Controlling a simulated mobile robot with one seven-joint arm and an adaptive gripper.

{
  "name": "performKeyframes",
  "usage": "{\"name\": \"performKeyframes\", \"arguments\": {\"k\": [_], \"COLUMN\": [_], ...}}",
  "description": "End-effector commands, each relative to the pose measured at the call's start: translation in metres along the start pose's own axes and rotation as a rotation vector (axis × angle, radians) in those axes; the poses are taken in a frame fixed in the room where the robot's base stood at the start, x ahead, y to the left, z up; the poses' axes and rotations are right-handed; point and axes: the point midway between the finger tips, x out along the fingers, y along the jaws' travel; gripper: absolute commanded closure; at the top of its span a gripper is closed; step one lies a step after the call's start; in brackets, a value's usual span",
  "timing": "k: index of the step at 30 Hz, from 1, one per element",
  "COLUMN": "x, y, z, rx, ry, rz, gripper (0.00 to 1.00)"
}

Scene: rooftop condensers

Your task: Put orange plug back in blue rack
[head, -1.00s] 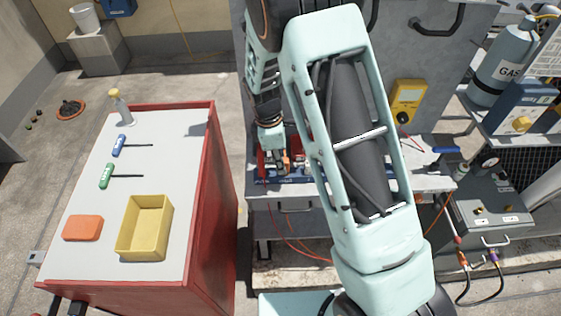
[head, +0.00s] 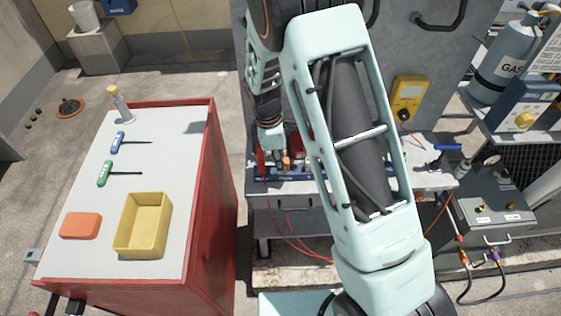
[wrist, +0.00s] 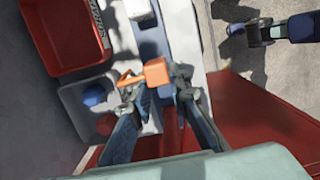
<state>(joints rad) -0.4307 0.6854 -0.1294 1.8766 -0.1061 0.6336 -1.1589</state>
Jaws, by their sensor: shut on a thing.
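My gripper (wrist: 157,82) is shut on the orange plug (wrist: 155,72), which sits between its fingertips in the wrist view. In the head view the orange plug (head: 287,163) shows as a small patch beside my gripper (head: 279,160). The blue rack (head: 272,175) is a long low strip along the front of the grey bench, just below and in front of the gripper in the head view. My arm hides part of the rack to the right. I cannot tell whether the plug touches the rack.
A red bin (wrist: 68,45) and a grey tray (wrist: 77,98) with a blue round item (wrist: 94,94) lie left of my gripper. A red cart (head: 212,190) with a yellow box (head: 143,226) stands to the left. A yellow meter (head: 408,98) hangs behind the bench.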

Motion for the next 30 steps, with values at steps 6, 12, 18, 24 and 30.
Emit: {"name": "performKeyframes", "arguments": {"k": [6, 12, 18, 24, 30], "x": [0.001, 0.001, 0.0, -0.018, -0.061], "y": [0.0, 0.0, 0.0, 0.001, 0.002], "z": [0.0, 0.0, 0.0, 0.0, -0.001], "rx": [0.0, 0.0, 0.0, 0.0, -0.001], "ry": [0.0, 0.0, 0.0, 0.002, 0.003], "rz": [0.0, 0.0, 0.0, 0.004, 0.007], "gripper": [0.78, 0.63, 0.63, 0.63, 0.63]}}
